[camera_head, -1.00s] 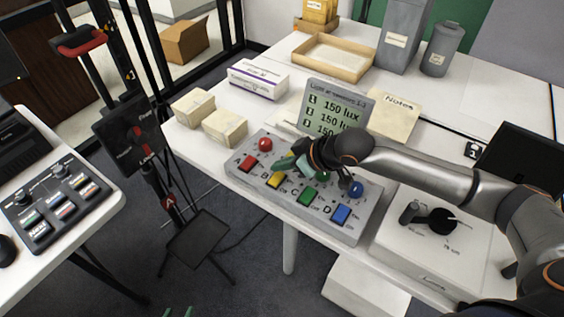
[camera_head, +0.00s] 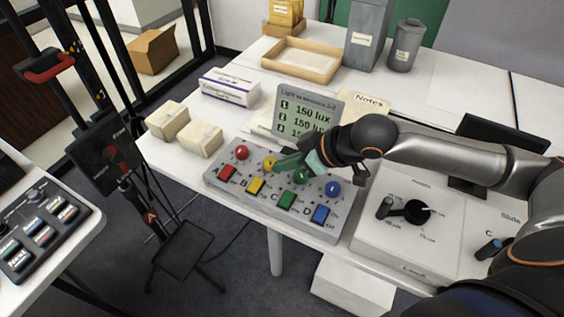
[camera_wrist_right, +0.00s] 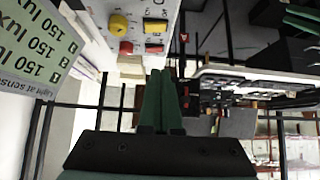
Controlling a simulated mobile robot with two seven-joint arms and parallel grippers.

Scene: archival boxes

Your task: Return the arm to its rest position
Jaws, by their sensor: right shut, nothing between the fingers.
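My right gripper (camera_head: 286,163) comes in from the right in the head view, over the button panel (camera_head: 244,202). Its green fingers are shut and empty, above the panel beside the yellow knob (camera_head: 269,163). In the right wrist view the two fingers (camera_wrist_right: 160,100) lie together with nothing between them. The panel has round red, yellow, green and blue knobs, with square red, yellow, green and blue buttons in front of them. I cannot tell whether the fingers touch the panel. My left gripper does not show.
A light-sensor display (camera_head: 309,112) stands right behind the panel. Two cream boxes (camera_head: 201,139) are to its left. A dial box (camera_head: 408,232) is on the right, under my arm. A black stand (camera_head: 180,252) is on the floor at left. A wooden tray (camera_head: 299,60) lies at the back.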

